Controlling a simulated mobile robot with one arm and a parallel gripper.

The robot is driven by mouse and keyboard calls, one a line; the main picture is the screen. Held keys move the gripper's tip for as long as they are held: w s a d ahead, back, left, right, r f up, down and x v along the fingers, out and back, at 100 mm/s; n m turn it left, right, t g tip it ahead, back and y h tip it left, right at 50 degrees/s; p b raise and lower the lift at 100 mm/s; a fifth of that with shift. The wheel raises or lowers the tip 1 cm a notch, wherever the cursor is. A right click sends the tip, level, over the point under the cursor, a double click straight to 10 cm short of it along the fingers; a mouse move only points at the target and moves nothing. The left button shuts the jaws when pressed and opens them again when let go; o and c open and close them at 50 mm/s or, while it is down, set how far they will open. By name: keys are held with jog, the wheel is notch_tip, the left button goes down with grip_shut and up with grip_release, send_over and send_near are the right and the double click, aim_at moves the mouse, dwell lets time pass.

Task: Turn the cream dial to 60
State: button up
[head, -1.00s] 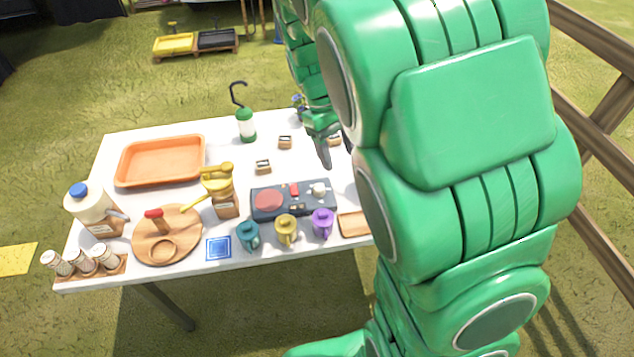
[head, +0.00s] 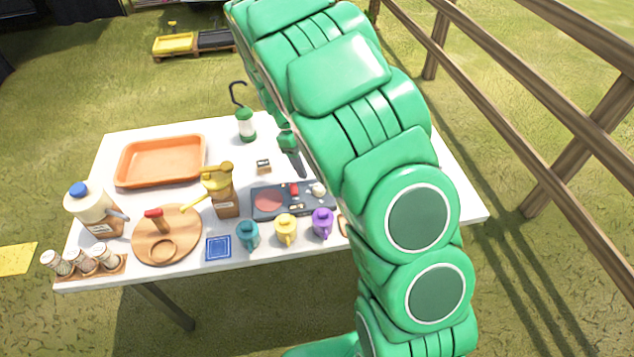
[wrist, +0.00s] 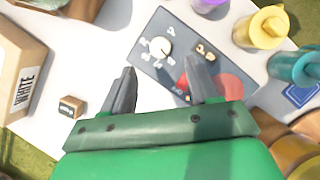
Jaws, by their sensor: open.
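The cream dial (wrist: 160,47) is a round knob on a dark grey control panel (wrist: 196,30), with small numbers printed around it. I cannot read its setting for sure. In the head view the dial (head: 318,189) is at the panel's right end, close to my arm. My gripper (wrist: 160,76) is open and empty, its two dark fingers apart. In the wrist view the dial lies just beyond the fingertips and between their lines. In the head view my gripper (head: 301,174) points down near the panel's back edge, apart from the dial.
The panel also has a red disc (head: 268,203) and a red lever (head: 294,188). A small block (head: 263,166) lies behind.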

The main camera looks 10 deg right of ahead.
aim_at(319, 186)
jog(key=shift+x, duration=3.75)
jog(key=c, duration=1)
jog(key=shift+m, duration=0.3)
jog(key=m+y, duration=0.1)
jog(key=m, duration=0.2)
jog(key=shift+w+d+m+g, duration=0.1)
jog(key=shift+d+m+g, duration=0.05)
jog(key=shift+m+g, duration=0.25)
jog(key=m+y, duration=0.1)
jog(key=m, duration=0.1)
jog(key=m+y, duration=0.1)
jog(key=m, duration=0.2)
jog(key=shift+d+g+y, duration=0.15)
jog(key=shift+g+y, duration=0.15)
jog(key=m+y, duration=0.1)
jog(key=m, duration=0.2)
jog(key=m+y, duration=0.1)
jog(key=m, duration=0.1)
jog(key=shift+d+m, duration=0.1)
jog(key=shift+m, duration=0.3)
jog(key=shift+d+m+t+y, duration=0.1)
jog(key=shift+m+t+y, duration=0.3)
jog(key=shift+m, duration=0.7)
jog(key=shift+m+t+y, duration=0.2)
jog(key=shift+m+t, duration=0.3)
jog(key=shift+m, duration=0.6)
